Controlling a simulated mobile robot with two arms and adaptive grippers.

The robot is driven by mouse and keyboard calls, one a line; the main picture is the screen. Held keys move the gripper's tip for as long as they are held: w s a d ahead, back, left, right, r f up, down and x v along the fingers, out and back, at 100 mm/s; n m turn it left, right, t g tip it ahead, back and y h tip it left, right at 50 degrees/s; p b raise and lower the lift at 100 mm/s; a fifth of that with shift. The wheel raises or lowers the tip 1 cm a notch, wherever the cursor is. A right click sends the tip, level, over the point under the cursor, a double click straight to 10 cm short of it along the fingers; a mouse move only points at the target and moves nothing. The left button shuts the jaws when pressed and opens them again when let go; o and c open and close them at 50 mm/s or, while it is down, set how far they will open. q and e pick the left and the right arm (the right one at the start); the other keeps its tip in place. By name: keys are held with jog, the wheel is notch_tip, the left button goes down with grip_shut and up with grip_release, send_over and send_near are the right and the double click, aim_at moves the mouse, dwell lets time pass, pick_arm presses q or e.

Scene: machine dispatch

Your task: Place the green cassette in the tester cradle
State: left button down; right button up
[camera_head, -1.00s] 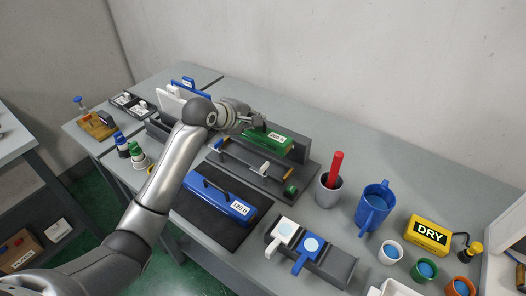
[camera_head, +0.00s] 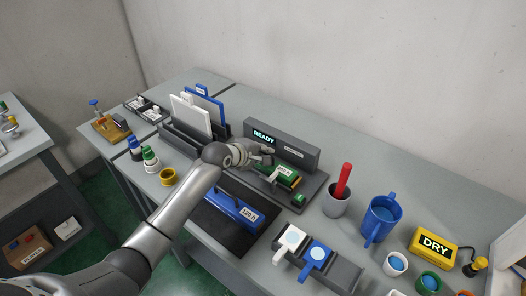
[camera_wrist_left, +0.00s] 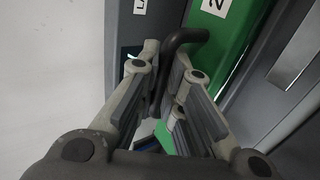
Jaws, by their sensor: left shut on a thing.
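The green cassette (camera_head: 291,182) is low at the tester cradle (camera_head: 313,188), in front of the upright panel with the lit READY display (camera_head: 264,137). My left gripper (camera_head: 266,157) is at its left end and partly hides it. In the left wrist view, my left gripper (camera_wrist_left: 172,72) is shut on the dark handle (camera_wrist_left: 186,37) of the green cassette (camera_wrist_left: 232,45). Whether the cassette is fully seated cannot be told. My right gripper is in neither view.
A blue cassette (camera_head: 232,208) lies on a dark mat in front of the tester. A grey cup with a red stick (camera_head: 337,203) and a blue mug (camera_head: 380,219) stand to the right. A rack with white and blue plates (camera_head: 192,117) stands behind my left arm.

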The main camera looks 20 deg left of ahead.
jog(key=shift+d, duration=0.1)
pick_arm(q)
jog(key=c, duration=2)
grip_release()
jog(key=shift+f, duration=0.15)
jog(key=o, duration=0.3)
jog(key=shift+o, duration=0.7)
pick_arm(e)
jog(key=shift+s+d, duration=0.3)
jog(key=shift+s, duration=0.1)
pick_arm(q)
jog(key=b+v, duration=0.1)
jog(key=v, duration=1.1)
jog(key=shift+r, duration=0.2)
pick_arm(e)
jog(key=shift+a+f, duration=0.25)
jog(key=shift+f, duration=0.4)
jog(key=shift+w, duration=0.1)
pick_arm(q)
jog(key=shift+s+f, duration=0.1)
